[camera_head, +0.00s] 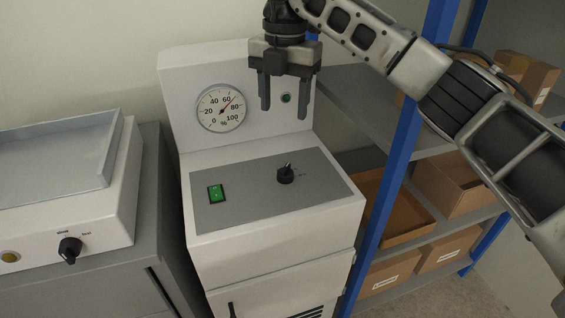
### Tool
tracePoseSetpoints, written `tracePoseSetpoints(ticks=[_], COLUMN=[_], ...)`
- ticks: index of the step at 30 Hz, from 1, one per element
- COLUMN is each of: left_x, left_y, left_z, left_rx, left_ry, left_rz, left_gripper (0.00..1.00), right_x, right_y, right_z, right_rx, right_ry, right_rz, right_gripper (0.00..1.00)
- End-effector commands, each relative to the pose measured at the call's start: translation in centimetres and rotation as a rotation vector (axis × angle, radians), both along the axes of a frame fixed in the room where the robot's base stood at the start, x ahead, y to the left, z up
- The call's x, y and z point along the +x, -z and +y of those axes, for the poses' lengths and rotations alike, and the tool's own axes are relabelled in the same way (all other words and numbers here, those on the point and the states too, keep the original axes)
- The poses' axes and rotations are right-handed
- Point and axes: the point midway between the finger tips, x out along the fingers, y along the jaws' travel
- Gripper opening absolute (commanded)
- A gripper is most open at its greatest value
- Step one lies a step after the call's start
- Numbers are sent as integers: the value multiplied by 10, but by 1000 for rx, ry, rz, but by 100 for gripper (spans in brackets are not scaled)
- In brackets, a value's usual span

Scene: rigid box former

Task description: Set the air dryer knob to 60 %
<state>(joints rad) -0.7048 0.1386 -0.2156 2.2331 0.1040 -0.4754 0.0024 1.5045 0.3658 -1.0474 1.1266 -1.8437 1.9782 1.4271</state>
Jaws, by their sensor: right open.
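The air dryer (272,240) is a white cabinet with a grey sloped panel and a taller back. Its black knob (285,174) is on the right of the panel, with its pointer towards the back. My right gripper (284,112) points down above and behind the knob, in front of the dryer's back. Its fingers are apart and empty, and do not touch the knob. My left gripper is out of view.
A green switch (216,194) is on the panel's left. A second machine (112,215) with a similar black knob (69,250) stands at the left. A shelf with blue posts (399,165) and cardboard boxes (447,185) is close at the right. The space above the panel is clear.

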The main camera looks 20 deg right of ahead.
Motion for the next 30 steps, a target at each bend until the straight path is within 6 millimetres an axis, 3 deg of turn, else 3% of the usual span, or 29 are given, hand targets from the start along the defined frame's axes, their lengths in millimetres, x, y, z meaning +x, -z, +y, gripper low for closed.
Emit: tracePoseSetpoints(ticks=[5,21,30], left_x=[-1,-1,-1], left_y=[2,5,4], left_z=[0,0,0], left_rx=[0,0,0], left_ry=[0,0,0], left_rz=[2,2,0], left_gripper=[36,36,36], right_x=[0,0,0], right_y=[14,125,153], right_z=[-6,-5,-4], right_rx=[-24,-20,-18], right_ry=[20,15,13], right_rz=[2,1,-2], right_gripper=[56,56,56])
